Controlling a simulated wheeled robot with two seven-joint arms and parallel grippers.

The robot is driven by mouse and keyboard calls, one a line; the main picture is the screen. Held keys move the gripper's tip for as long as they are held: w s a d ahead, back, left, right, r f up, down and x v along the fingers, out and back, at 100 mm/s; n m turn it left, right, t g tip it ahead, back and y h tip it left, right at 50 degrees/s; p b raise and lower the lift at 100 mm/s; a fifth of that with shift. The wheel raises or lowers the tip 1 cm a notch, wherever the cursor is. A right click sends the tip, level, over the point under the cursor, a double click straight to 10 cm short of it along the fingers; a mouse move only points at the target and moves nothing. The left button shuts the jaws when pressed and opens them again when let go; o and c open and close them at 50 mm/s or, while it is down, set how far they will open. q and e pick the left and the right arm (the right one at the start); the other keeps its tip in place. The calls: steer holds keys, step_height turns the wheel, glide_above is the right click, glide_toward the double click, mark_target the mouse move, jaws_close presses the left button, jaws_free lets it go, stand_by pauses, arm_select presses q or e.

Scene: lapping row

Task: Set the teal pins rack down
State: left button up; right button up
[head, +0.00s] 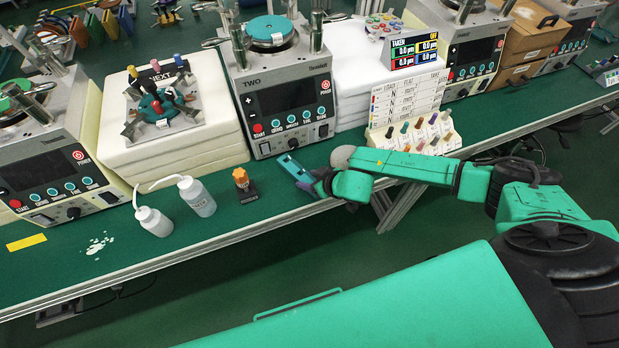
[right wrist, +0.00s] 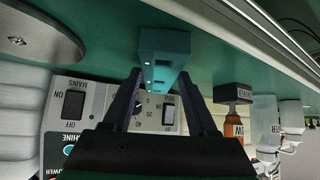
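The teal pins rack (head: 293,167) is a small teal block with dark slots, near the front of the green bench, in front of machine TWO. It also shows in the right wrist view (right wrist: 165,58), between the fingertips. My right gripper (head: 306,180) reaches in from the right with its fingers on both sides of the rack; in the wrist view they look closed on its sides. Whether the rack's underside touches the bench is hidden. No pins can be made out in it. My left gripper is not in view.
Machine TWO (head: 283,98) stands behind the rack. To the left are an orange-topped bottle on a dark base (head: 243,184) and two white squeeze bottles (head: 197,196). A tray of coloured-handled tools (head: 412,133) stands to the right. The bench's front edge (head: 262,226) is close.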

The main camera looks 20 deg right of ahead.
steer(key=shift+o, duration=0.9)
steer(key=shift+r+p, duration=0.25)
steer(key=shift+p, duration=0.05)
steer(key=shift+s+d+r, duration=0.15)
steer(key=shift+s+d, duration=0.05)
steer(key=shift+s, duration=0.05)
steer(key=b+v, duration=0.1)
steer(key=v, duration=1)
steer(key=shift+b, duration=0.35)
steer(key=shift+s+a+r, duration=0.1)
steer(key=shift+s+a, duration=0.05)
steer(key=shift+a, duration=0.05)
